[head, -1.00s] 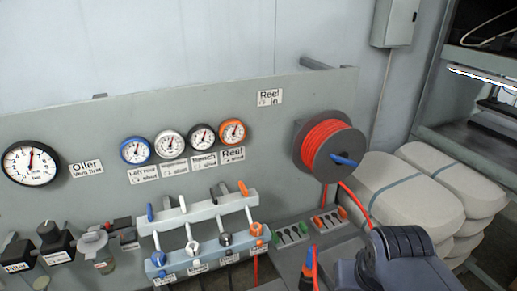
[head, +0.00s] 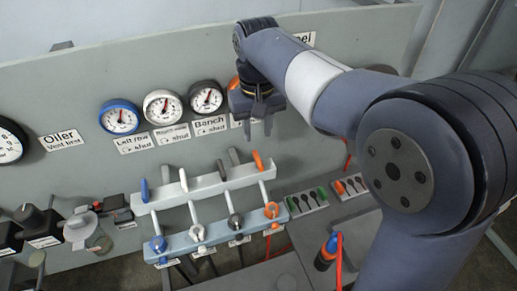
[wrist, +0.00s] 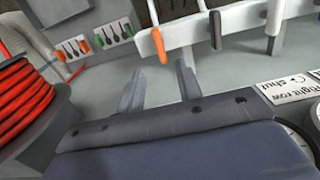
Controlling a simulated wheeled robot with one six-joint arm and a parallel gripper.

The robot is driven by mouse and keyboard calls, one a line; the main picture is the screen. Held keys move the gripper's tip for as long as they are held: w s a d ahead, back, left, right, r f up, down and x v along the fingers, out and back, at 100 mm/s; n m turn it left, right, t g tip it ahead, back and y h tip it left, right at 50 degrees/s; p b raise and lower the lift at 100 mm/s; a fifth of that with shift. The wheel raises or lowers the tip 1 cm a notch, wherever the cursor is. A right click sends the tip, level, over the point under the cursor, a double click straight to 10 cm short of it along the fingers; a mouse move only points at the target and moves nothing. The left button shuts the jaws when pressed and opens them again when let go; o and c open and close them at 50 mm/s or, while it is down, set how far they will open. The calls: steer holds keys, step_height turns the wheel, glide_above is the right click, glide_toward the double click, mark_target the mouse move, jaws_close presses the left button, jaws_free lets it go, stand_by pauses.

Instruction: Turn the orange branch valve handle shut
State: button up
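The orange branch valve handle (head: 258,160) is at the right end of the upper white bar on the manifold. An orange round fitting (head: 271,210) sits below it on the lower bar. In the wrist view the orange handle (wrist: 158,46) shows just beyond my fingertips. My gripper (head: 258,132) hangs in front of the panel, a little above the handle in the head view. Its two fingers are apart with nothing between them, and they also show in the wrist view (wrist: 159,75). I see no contact with the handle.
Blue (head: 144,190), white and dark handles stand left of the orange one. Gauges (head: 162,106) and labels are above them. Tool trays (head: 307,202) lie to the right. A red hose reel (wrist: 22,105) is at the left of the wrist view.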

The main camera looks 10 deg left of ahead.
mark_target(258, 158)
step_height(258, 158, down, 9)
steer(key=shift+f+p, duration=0.15)
steer(key=shift+p, duration=0.25)
steer(key=shift+c, duration=0.2)
jaws_close()
